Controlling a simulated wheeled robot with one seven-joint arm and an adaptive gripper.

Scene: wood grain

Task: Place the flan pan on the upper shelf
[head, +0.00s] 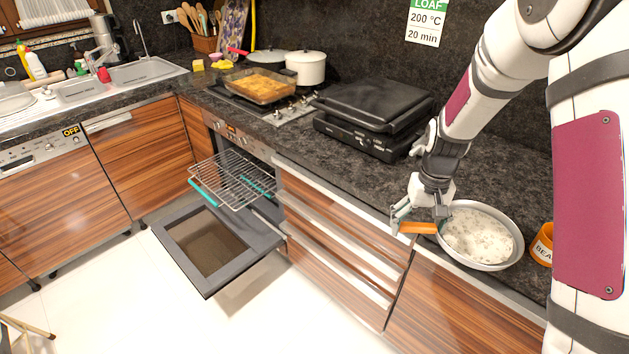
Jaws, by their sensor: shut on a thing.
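A round grey pan (487,233) with pale speckled contents and an orange handle (418,228) is at the front edge of the right counter. I take it as the flan pan. My gripper (420,218) is shut on its handle, at the pan's left side. I cannot tell whether the pan touches the counter. The oven door (218,246) is folded down. A wire shelf (233,178) sticks out of the oven above the door, with teal strips at it. The inside of the oven is mostly hidden, so I cannot tell whether there is another shelf.
A glass dish of golden food (258,86) and a white pot (306,67) stand on the hob. A black appliance (371,112) is on the counter between hob and arm. An orange container (543,245) is right of the pan. The floor (150,320) is mostly clear.

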